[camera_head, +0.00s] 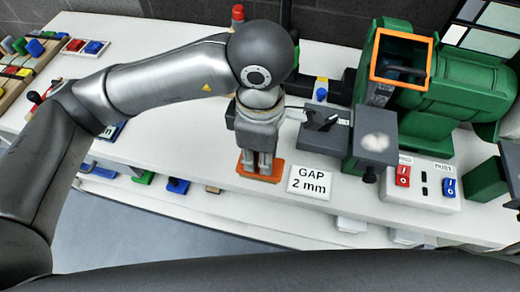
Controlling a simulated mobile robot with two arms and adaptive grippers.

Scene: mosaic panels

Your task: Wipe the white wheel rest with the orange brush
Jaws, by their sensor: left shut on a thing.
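My left gripper (262,155) points straight down at the front of the white bench, left of the "GAP 2 mm" card. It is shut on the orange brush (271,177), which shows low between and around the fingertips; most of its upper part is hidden. The brush is at or just above the bench top; I cannot tell which. A grey wheel rest (365,157) with a white patch (376,142) on top stands at the front of the green grinder, right of the gripper and apart from the brush. My right gripper is not in view.
The green grinder (460,95) has an orange-framed shield (430,65). A second grey rest (318,138) is left of the white-patched one. The "GAP 2 mm" card (310,182) and a switch panel (424,190) stand along the front. The bench (175,165) left of the gripper is mostly clear.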

